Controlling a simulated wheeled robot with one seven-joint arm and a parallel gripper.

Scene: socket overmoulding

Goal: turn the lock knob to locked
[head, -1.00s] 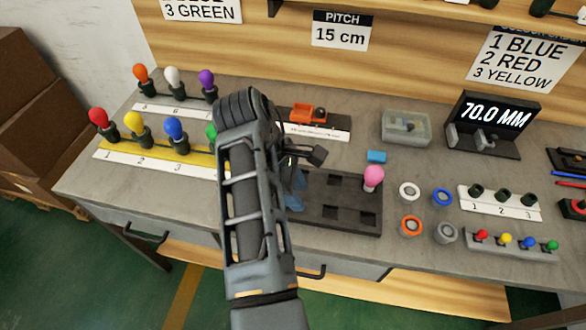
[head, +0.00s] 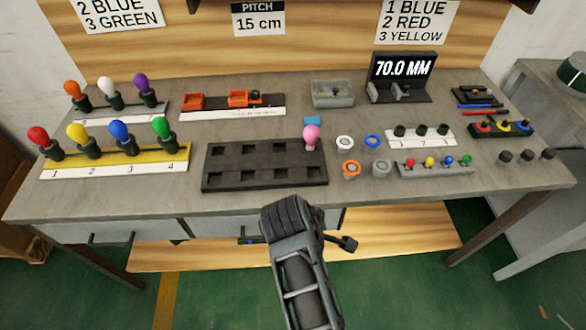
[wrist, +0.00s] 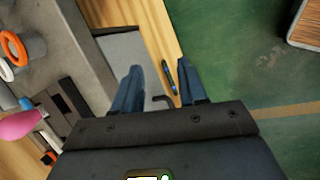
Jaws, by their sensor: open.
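The likely lock knob is a small black knob (head: 255,96) on the right orange block (head: 238,99) of a slide with a white scale strip. A second orange block (head: 193,101) sits at its left end. The knob is small here, so its turn position cannot be told. My gripper shows in the wrist view (wrist: 160,85) with two blue fingers apart and nothing between them. In the head view its fingers are hidden behind my arm, which is in front of the bench's front edge, well away from the slide. The knob is out of the wrist view.
A dark tray (head: 265,182) with square pockets lies between my arm and the slide, with a pink ball (head: 311,134) at its back right. Bulb-topped handles (head: 120,131) stand at left. Rings (head: 345,142) and a grey box (head: 333,93) are at right.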

